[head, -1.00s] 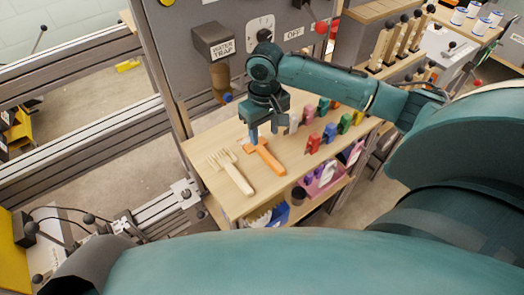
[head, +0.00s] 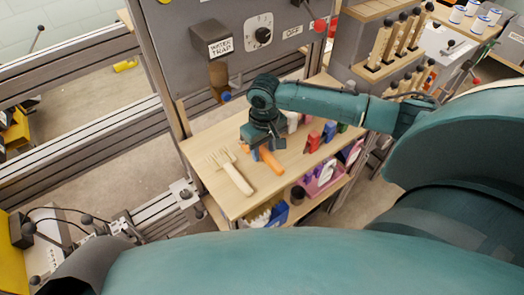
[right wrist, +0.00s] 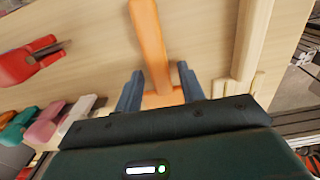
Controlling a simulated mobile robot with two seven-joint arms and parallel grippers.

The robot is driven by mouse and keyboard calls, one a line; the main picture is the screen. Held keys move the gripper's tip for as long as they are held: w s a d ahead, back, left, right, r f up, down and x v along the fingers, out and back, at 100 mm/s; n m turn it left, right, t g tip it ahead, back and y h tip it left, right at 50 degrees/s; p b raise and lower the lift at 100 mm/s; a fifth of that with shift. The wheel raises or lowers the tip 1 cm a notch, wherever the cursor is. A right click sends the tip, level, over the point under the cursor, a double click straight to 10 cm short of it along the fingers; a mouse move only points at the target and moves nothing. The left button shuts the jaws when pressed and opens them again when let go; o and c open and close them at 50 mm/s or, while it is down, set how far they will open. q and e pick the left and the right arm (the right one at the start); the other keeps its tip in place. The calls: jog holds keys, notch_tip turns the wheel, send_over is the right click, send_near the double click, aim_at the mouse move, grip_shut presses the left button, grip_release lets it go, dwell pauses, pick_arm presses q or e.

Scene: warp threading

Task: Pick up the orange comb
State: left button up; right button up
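The orange comb (head: 270,161) lies on the wooden table top, its handle toward the front right. In the head view my right gripper (head: 262,152) is low over its far end and hides part of it. In the right wrist view the comb's handle (right wrist: 149,35) runs up the picture. The two fingers of my right gripper (right wrist: 161,92) stand apart on either side of the comb, with a visible gap on each side. The comb's head is partly hidden by the gripper body. My left gripper is not in view.
A pale wooden comb (head: 236,175) lies close to the left of the orange one; its handle also shows in the right wrist view (right wrist: 252,35). A grey panel (head: 180,50) rises behind the table (head: 215,195).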

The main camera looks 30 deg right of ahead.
grip_shut()
dwell(0.3)
